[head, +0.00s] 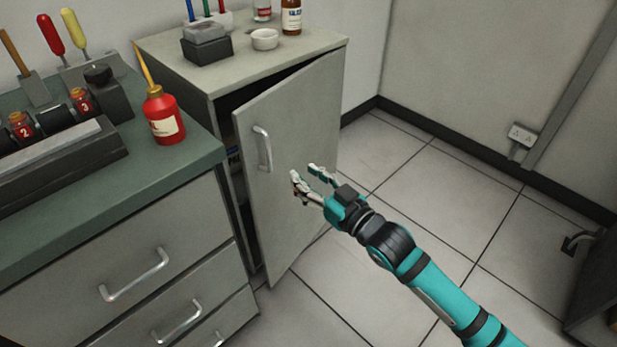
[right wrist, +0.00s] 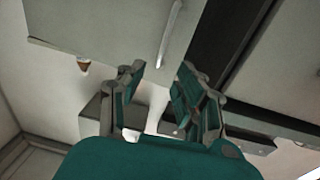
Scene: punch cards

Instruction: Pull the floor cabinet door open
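The floor cabinet (head: 225,85) stands beside the workbench, and its grey door (head: 295,130) is partly open. The door is swung out at its left edge, with a dark gap and some contents showing behind it. A silver bar handle (head: 263,148) is on the door's left part. My right gripper (head: 305,172) is open and empty in front of the door, right of and a little below the handle. In the right wrist view, the two fingers (right wrist: 158,72) are spread apart and the handle (right wrist: 170,35) shows beyond them, not gripped. My left gripper is not in view.
The green-topped workbench (head: 195,158) with drawers stands at left, with a red bottle (head: 163,115) near its edge. Small bottles and a white bowl (head: 265,39) stand on the cabinet top. The tiled floor (head: 420,190) is clear right of the door. A dark piece of furniture (head: 595,285) is at far right.

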